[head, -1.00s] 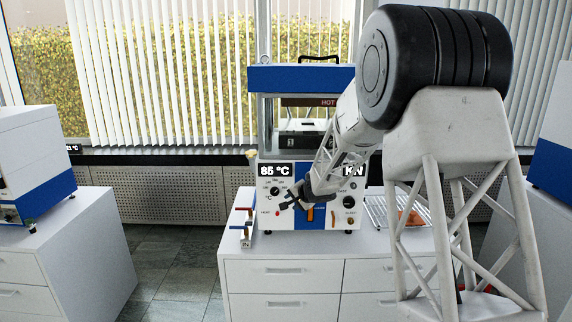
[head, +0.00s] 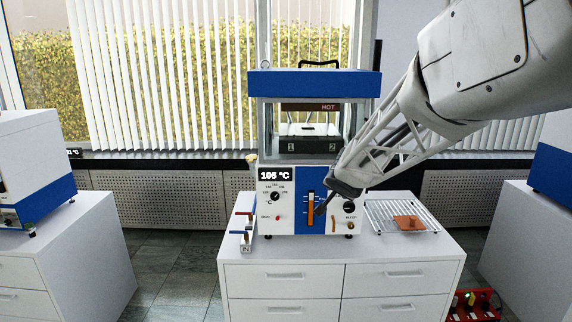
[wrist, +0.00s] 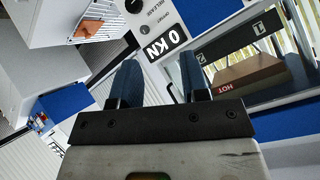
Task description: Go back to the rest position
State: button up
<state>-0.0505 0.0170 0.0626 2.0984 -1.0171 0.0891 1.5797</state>
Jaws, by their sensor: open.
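My gripper (head: 343,190) is in front of the right side of the hot press (head: 320,84), close to its control panel. My arm reaches in from the upper right. In the wrist view my gripper's two dark blue fingers (wrist: 160,82) are apart with nothing between them. The press has a blue top, a chamber with a HOT label and a lower part marked 1 and 2. Its display (head: 274,175) reads 105 °C. A second display (wrist: 163,43) reads 0 kN in the wrist view; in the head view my arm hides it.
A wire rack (head: 428,222) with an orange-brown piece (head: 407,223) stands right of the press on the white cabinet (head: 285,254). A small stand with red and blue handles (head: 246,236) is at the left. A red item (head: 474,304) sits low at the right.

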jog(key=s+d+r+g+h, duration=0.2)
jog(key=s+d, duration=0.2)
jog(key=s, duration=0.7)
jog(key=s+f+n+g+y, duration=0.1)
jog(key=s+f+n+g, duration=0.1)
jog(key=s, duration=1.5)
jog(key=s+a+f+n+g+y, duration=0.1)
jog(key=s+f+n+g, duration=0.2)
jog(key=s, duration=1.5)
jog(key=shift+s+n+g+y, duration=0.35)
jog(key=shift+n+g, duration=0.15)
jog(key=shift+n, duration=0.1)
